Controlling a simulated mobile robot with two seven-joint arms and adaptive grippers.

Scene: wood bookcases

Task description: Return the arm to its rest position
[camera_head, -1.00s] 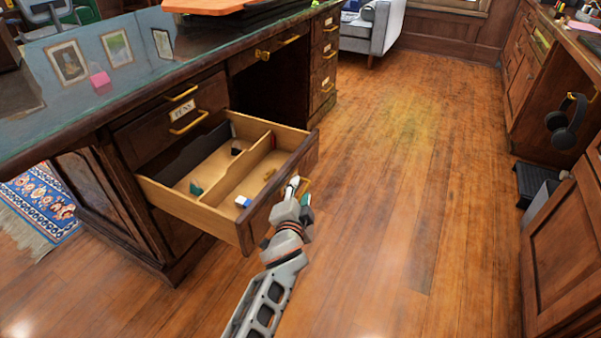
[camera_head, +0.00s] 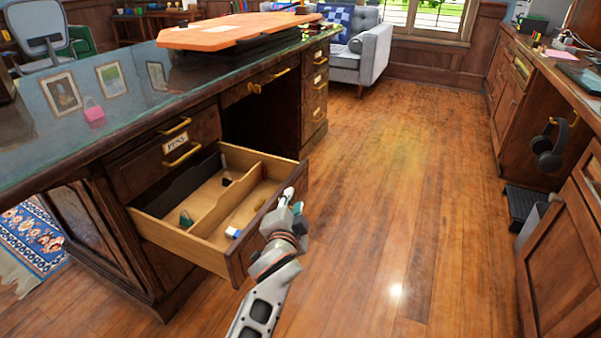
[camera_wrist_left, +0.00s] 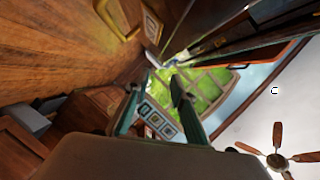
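My left gripper (camera_head: 287,201) is just outside the front panel of the open wooden desk drawer (camera_head: 243,254), near its right part. In the left wrist view, the two fingers of the left gripper (camera_wrist_left: 157,105) stand apart with nothing between them. A gold drawer handle (camera_wrist_left: 117,20) shows at the upper left there, clear of the fingers. In the head view the open drawer's own handle is not visible. My left arm reaches up from the bottom edge. My right gripper is in neither view.
The drawer holds a few small items, including a blue and white block (camera_head: 232,232). The dark wooden desk (camera_head: 100,165) stands at left. Wooden cabinets (camera_head: 565,235) and black headphones (camera_head: 549,145) are at right. The floor (camera_head: 400,200) between is clear.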

